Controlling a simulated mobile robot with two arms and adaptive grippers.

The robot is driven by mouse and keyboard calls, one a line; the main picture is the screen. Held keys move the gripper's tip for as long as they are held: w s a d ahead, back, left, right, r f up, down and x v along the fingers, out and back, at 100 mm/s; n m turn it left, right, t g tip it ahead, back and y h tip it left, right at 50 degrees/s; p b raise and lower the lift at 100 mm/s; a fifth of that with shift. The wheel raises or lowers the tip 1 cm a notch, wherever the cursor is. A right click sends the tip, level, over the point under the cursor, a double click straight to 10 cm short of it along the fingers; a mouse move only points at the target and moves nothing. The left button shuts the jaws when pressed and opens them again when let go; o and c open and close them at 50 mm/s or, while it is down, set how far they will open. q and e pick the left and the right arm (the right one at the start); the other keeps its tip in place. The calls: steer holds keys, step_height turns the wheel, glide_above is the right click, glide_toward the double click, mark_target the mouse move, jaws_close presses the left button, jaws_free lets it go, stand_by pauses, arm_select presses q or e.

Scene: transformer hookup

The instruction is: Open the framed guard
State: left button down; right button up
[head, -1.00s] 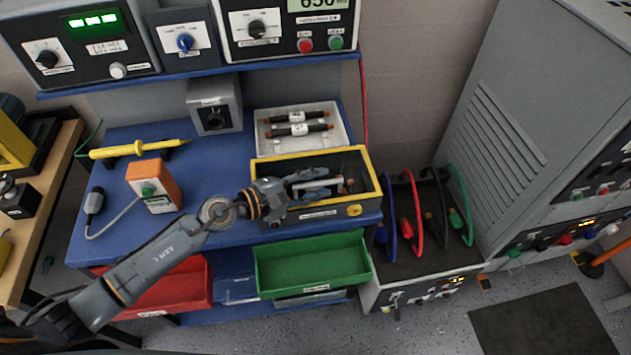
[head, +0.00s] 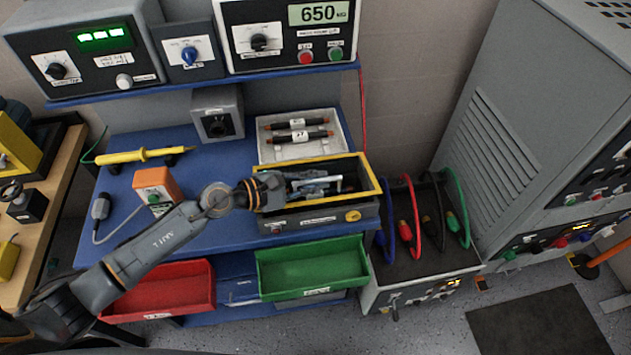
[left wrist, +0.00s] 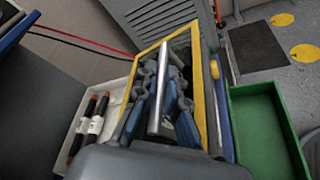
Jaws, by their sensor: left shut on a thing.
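The framed guard (head: 368,177) is a yellow rectangular frame on a dark box (head: 345,217) at the front right of the blue bench. In the left wrist view its yellow frame (left wrist: 215,85) surrounds my fingers. Its front edge stands slightly above the box's front wall, so it looks a little raised. My left gripper (head: 325,185) reaches over it from the left. In the left wrist view the gripper (left wrist: 160,95) is shut on a pale metal bar (left wrist: 161,75), which appears to be the guard's handle. My fingers hide much of the box's inside. My right gripper is not in view.
A white tray (head: 262,145) with dark rods lies behind the box. Green (head: 315,288) and red (head: 165,312) bins hang below the bench front. A cable crate (head: 425,272) stands right of it. An orange device (head: 156,185) lies left of my arm.

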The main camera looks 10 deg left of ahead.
arm_select(q)
steer(key=shift+w+a+r+n+g+p, duration=0.15)
steer(key=shift+w+r+n+p, duration=0.15)
steer(key=shift+r, duration=0.3)
steer(key=shift+w+a+r+n+g+p, duration=0.15)
steer(key=shift+w+r+n, duration=0.2)
steer(key=shift+r, duration=0.2)
steer(key=shift+w+r, duration=0.25)
steer(key=shift+w+a+r+n+g, duration=0.1)
steer(key=shift+w+r+n+g, duration=0.25)
steer(key=shift+w+n+g, duration=0.15)
steer(key=shift+w+a+r+b, duration=0.2)
steer(key=shift+w+r+b, duration=0.3)
steer(key=shift+r+b, duration=0.05)
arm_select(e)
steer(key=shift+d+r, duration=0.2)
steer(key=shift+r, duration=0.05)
